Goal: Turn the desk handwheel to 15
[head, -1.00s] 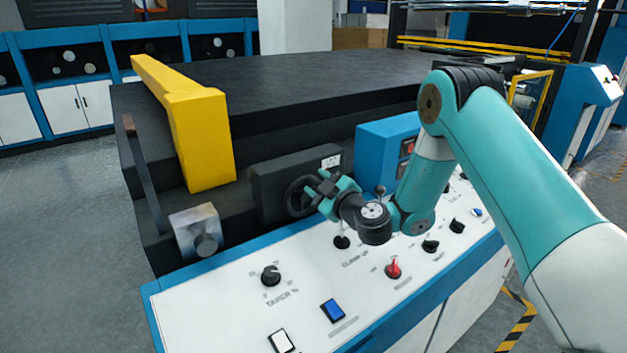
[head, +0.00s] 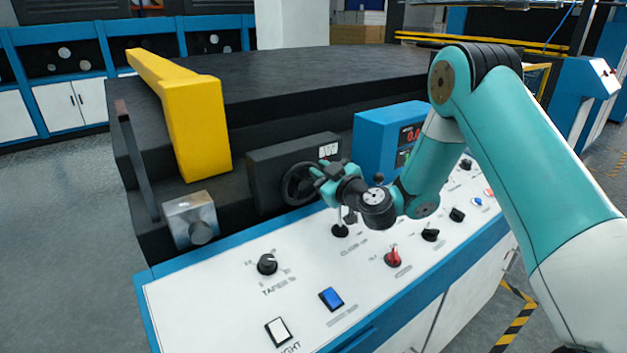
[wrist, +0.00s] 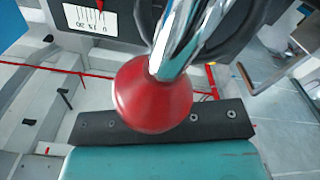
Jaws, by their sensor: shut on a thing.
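The desk handwheel (head: 288,190) is a dark wheel on the front of a black housing (head: 262,171). Its white scale plate (head: 328,151) is at the housing's upper right; it also shows in the wrist view (wrist: 98,20), with numbers upside down. My gripper (head: 316,175) is at the wheel's right side, shut on the rim. In the wrist view, part of the dark rim (wrist: 208,52) shows behind a chrome stem, and a red knob in front hides the grip itself.
The red knob (wrist: 152,95) and chrome stem (wrist: 187,38) stand close to the wrist camera, seemingly the desk lever (head: 340,230) below my gripper. Several switches, including a red one (head: 393,257), dot the white desk. A blue display box (head: 375,140) stands right of the wheel.

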